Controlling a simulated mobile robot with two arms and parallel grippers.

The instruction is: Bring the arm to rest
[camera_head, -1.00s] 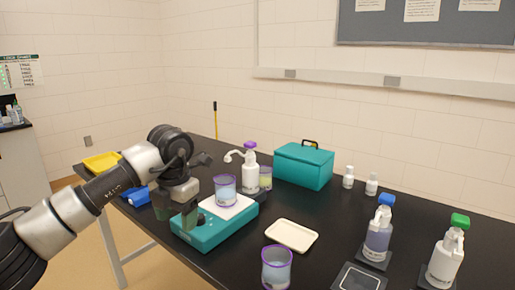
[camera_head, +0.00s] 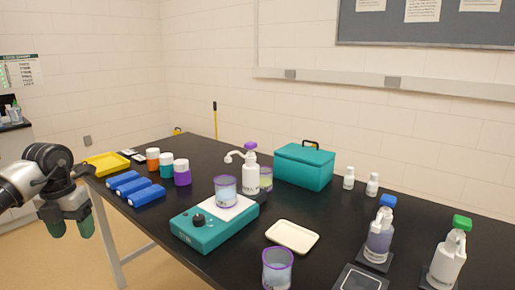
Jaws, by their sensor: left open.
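My left gripper (camera_head: 71,226) is at the far left of the head view, beyond the table's left edge. Its fingers point down, stand apart and hold nothing. My right gripper does not show. A beaker with a purple rim (camera_head: 225,190) stands on the white plate of a teal device (camera_head: 202,231) with a black knob. A second purple-rimmed beaker (camera_head: 277,268) stands at the table's front. A white pump bottle with a purple top (camera_head: 250,172) stands behind the device.
The black table (camera_head: 330,222) also holds a yellow tray (camera_head: 107,164), several blue blocks (camera_head: 146,195), capped jars (camera_head: 182,173), a teal case (camera_head: 304,166), a white tray (camera_head: 291,236), and bottles with blue (camera_head: 378,243) and green (camera_head: 446,260) caps. Open floor lies around my left gripper.

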